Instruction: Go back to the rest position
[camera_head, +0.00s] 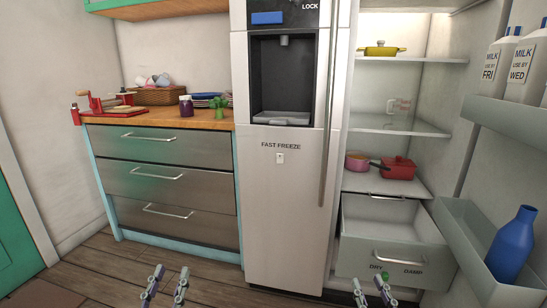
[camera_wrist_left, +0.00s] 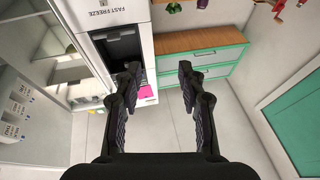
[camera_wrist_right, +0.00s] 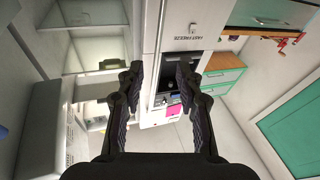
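My right gripper (camera_head: 372,290) is low in front of the open fridge, below the pulled-out drawer. Its fingers are apart and empty in the right wrist view (camera_wrist_right: 160,82). Neither gripper appears to touch anything.
The fridge drawer (camera_head: 385,255) is pulled out, and the fridge door shelf (camera_head: 485,240) with a blue bottle (camera_head: 512,243) stands open at right. Shelves hold a yellow pan (camera_head: 381,51) and a red pot (camera_head: 398,169). Floor (camera_head: 210,275) before the drawer unit (camera_head: 170,180) is clear.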

